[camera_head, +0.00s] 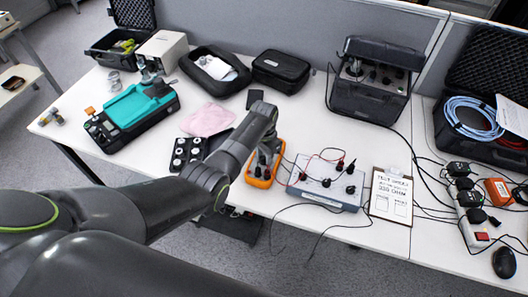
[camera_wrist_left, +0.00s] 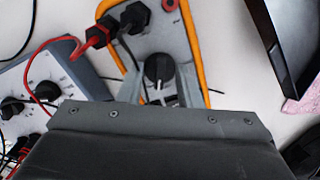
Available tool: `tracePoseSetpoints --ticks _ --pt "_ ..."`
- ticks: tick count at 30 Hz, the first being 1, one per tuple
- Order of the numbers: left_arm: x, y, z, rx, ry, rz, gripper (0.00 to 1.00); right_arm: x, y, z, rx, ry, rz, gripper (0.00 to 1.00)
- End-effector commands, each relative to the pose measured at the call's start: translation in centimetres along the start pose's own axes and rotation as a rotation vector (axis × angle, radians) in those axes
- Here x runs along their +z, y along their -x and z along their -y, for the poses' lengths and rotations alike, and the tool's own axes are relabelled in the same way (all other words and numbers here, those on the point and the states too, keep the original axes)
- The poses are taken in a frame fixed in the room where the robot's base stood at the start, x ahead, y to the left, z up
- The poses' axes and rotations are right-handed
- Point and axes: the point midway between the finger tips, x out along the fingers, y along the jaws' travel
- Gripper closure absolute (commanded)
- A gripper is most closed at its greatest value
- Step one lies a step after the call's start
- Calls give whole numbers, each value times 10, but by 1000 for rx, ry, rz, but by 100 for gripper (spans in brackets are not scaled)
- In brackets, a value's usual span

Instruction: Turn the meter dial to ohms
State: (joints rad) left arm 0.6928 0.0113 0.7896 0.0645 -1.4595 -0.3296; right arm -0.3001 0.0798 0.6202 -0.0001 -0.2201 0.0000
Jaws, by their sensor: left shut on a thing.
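The meter (camera_head: 259,182) is an orange-edged unit with a grey face, lying on the white table just left of the grey resistance box. In the left wrist view the meter (camera_wrist_left: 204,62) shows its dark round dial (camera_wrist_left: 158,70) with a pale pointer mark. Black and red plugs (camera_wrist_left: 133,17) sit in the meter's top end. My left gripper (camera_head: 265,160) reaches down over the meter; in the wrist view its fingers (camera_wrist_left: 160,90) stand on either side of the dial, shut on it. The dial's scale is mostly hidden. My right gripper is not in view.
The grey box (camera_head: 326,190) with knobs and leads is close to the right of the meter. A clipboard with a test card (camera_head: 391,196) lies beyond it. A tray of round parts (camera_head: 188,152) and a pink cloth (camera_head: 207,119) are left of it. Cables hang over the front edge.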

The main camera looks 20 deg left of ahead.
Motion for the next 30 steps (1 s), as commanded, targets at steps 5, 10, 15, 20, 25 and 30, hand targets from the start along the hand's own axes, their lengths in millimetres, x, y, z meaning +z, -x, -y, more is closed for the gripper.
tracePoseSetpoints --ticks 5,10,15,20,25,30 --pt "-1 2 0 -1 -117 -2 91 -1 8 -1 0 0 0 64" --pt "-1 2 0 -1 -197 -3 91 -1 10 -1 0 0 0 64" --pt "-1 2 0 -1 -243 -3 91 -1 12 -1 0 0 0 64" --pt "-1 1 0 -2 -259 -4 91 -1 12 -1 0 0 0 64" --pt "-2 1 0 -2 -261 -4 91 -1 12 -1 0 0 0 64" --pt "-2 1 0 -2 -260 -4 91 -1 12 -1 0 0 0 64"
